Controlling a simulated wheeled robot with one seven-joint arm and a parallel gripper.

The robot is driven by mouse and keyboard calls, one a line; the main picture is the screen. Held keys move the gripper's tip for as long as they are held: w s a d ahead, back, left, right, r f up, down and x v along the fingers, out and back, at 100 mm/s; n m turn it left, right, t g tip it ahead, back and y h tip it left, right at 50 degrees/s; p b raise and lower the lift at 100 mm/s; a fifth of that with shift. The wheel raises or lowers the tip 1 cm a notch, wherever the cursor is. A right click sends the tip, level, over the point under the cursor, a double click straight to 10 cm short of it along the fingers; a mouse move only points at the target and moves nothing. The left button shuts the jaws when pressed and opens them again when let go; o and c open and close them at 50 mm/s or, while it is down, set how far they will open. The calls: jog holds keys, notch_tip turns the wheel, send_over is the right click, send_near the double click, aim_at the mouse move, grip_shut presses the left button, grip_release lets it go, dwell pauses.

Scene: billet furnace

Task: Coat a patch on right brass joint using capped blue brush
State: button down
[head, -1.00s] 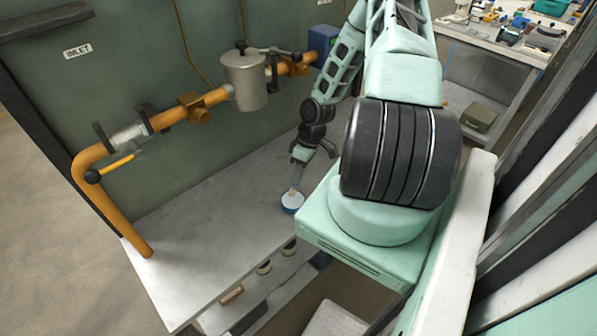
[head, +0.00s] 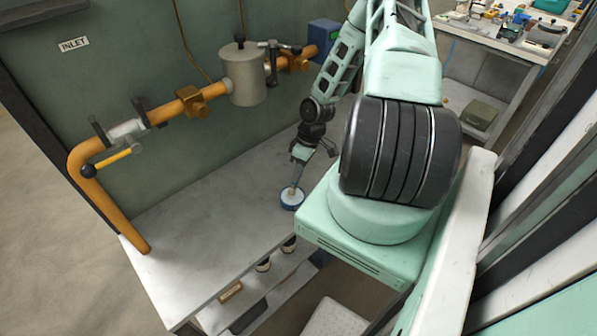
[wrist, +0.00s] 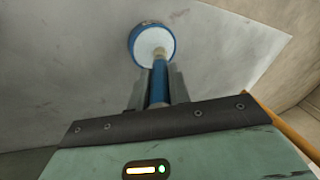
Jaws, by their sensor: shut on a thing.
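My gripper (wrist: 158,88) is shut on the blue handle of the brush (wrist: 159,80). A round blue cap with a white inner face (wrist: 153,43) is at the far end of the brush. In the head view my gripper (head: 301,155) points down over the worktop, with the cap (head: 292,198) below it. I cannot tell whether the cap touches the worktop. The right brass joint (head: 299,62) is on the orange pipe by the wall, beside a blue box, up and away from the brush. The other brass joint (head: 193,101) is further left. The bristles are hidden.
The orange pipe (head: 82,157) runs along the green wall, with a grey canister (head: 243,76) and a yellow-handled valve (head: 113,160) on it. The worktop (head: 190,225) is mostly clear. Small items sit on a shelf below its front edge. A cluttered bench (head: 490,38) stands behind right.

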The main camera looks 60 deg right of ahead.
jog(key=shift+f, duration=0.6)
dwell(1.2)
jog(key=shift+r, duration=0.1)
notch_tip(320, 180, up, 7)
jog(key=p, duration=0.5)
dwell(1.0)
